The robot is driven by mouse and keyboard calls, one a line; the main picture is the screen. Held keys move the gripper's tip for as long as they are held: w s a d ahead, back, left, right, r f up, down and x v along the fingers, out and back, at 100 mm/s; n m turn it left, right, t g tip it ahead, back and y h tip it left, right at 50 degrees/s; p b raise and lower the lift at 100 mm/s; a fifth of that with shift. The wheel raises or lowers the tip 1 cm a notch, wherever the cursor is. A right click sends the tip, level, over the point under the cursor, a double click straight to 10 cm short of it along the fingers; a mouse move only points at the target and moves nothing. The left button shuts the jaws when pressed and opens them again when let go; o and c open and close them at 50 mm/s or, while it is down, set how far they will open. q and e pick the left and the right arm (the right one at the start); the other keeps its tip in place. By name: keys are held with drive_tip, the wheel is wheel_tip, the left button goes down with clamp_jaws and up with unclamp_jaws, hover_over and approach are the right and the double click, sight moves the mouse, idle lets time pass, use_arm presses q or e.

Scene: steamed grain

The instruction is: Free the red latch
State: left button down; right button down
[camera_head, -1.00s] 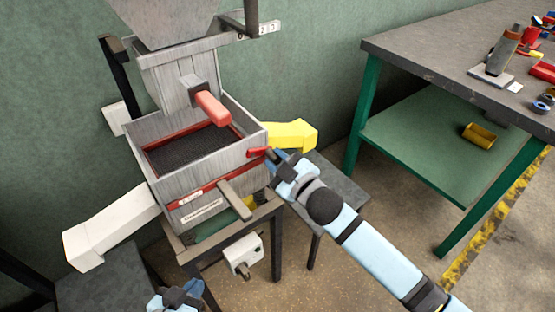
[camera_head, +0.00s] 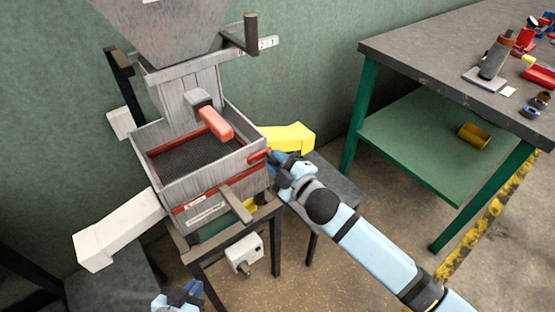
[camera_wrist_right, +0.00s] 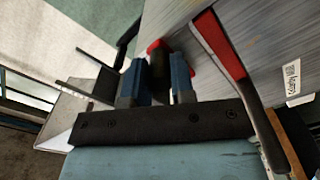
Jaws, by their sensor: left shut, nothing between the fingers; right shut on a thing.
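The red latch (camera_head: 257,156) is on the right side of the grey wooden sieve box (camera_head: 228,170), near its front corner. My right gripper (camera_head: 273,163) is at the latch, shut on it. In the right wrist view, the right gripper (camera_wrist_right: 156,68) has its blue fingers on either side of a dark part of the latch, whose red end (camera_wrist_right: 155,46) shows between them. The box's grey side is close beyond the fingers. My left gripper (camera_head: 181,295) is low at the bottom edge of the head view, shut and empty, partly cut off.
A yellow chute (camera_head: 288,137) sticks out just behind my right gripper. A white chute (camera_head: 118,232) juts out at the left. A red-handled lever (camera_head: 216,124) stands over the sieve. A green-legged workbench (camera_head: 420,67) with loose items is at the right.

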drive_tip(key=c, duration=1)
unclamp_jaws()
drive_tip(key=p+v, duration=0.1)
drive_tip(key=v, duration=1.3)
drive_tip(key=shift+r, duration=0.15)
drive_tip(key=shift+w, duration=0.1)
